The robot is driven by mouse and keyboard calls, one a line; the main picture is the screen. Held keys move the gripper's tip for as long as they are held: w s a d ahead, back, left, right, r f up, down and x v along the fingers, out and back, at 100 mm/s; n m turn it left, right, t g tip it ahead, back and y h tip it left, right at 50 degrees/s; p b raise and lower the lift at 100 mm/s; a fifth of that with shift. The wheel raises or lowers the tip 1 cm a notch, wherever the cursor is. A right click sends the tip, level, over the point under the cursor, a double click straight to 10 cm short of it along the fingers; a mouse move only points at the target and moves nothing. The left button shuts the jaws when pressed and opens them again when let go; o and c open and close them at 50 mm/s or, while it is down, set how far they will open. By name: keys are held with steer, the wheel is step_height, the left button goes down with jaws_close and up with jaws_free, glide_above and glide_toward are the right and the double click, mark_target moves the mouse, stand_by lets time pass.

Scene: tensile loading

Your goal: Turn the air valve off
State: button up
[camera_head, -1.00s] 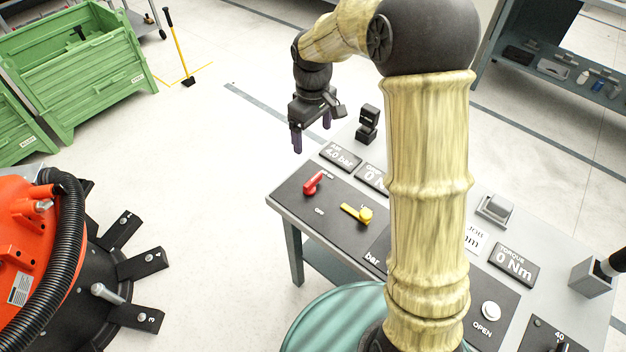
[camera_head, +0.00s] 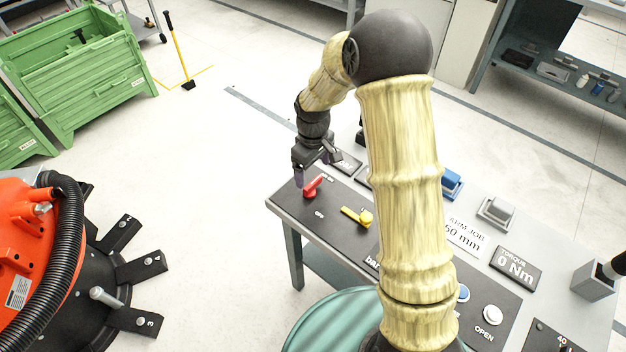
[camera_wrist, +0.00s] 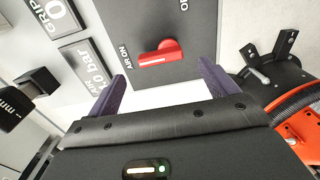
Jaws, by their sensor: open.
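The air valve has a red handle (camera_head: 312,186) on the dark panel at the left end of the bench. In the wrist view the red handle (camera_wrist: 158,54) lies crosswise on the panel, with an "AIR ON" label to its left. My gripper (camera_head: 314,172) is close to the handle in the head view. In the wrist view my gripper (camera_wrist: 161,72) is open, with one purple finger toward each side of the handle. The fingers are apart from the handle, and nothing is held. The exact height of the fingertips over the panel is hard to tell.
A yellow lever (camera_head: 358,216) is on the same panel, right of the red handle. The air display (camera_wrist: 88,70) and a grip display (camera_wrist: 55,14) lie beside the panel. An orange machine (camera_head: 35,240) with black arms stands left of the bench; open floor lies between.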

mark_target(313, 182)
step_height(313, 182, down, 5)
steer(key=shift+f, duration=0.2)
steer(key=c, duration=1)
